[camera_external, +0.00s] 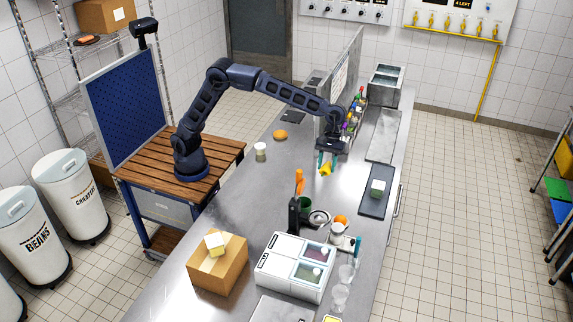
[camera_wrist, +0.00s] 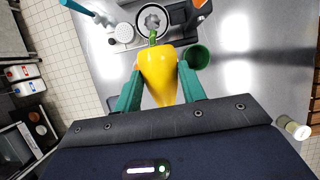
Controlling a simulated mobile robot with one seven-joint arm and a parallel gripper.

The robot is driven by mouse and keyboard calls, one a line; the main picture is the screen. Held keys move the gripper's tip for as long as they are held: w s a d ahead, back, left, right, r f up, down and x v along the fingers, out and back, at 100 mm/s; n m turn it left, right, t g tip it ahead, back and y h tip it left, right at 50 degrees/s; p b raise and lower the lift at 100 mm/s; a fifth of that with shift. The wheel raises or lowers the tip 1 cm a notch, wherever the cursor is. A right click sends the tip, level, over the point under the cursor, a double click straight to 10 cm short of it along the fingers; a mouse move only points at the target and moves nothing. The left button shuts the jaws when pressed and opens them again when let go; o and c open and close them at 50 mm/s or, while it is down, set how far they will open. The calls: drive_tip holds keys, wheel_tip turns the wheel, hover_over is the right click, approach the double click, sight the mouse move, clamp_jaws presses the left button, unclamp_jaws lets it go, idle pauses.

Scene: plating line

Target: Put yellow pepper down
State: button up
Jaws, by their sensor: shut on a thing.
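The yellow pepper (camera_wrist: 158,72) is held between the two green fingers of my gripper (camera_wrist: 157,90), its green stem pointing away from the palm. In the external view the pepper (camera_external: 325,169) hangs below my gripper (camera_external: 326,160), over the metal counter (camera_external: 290,163). My gripper is shut on it. It appears to be above the counter surface, though the exact gap is hard to tell.
A cardboard box (camera_external: 217,265) and white bin unit (camera_external: 290,268) occupy the near end.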

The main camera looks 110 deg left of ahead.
wheel_tip(320, 180, down, 28)
drive_tip(key=shift+r, duration=0.25)
idle(0.6)
drive_tip(key=shift+f, duration=0.1)
drive_tip(key=o, duration=0.9)
drive_tip(key=shift+o, duration=0.2)
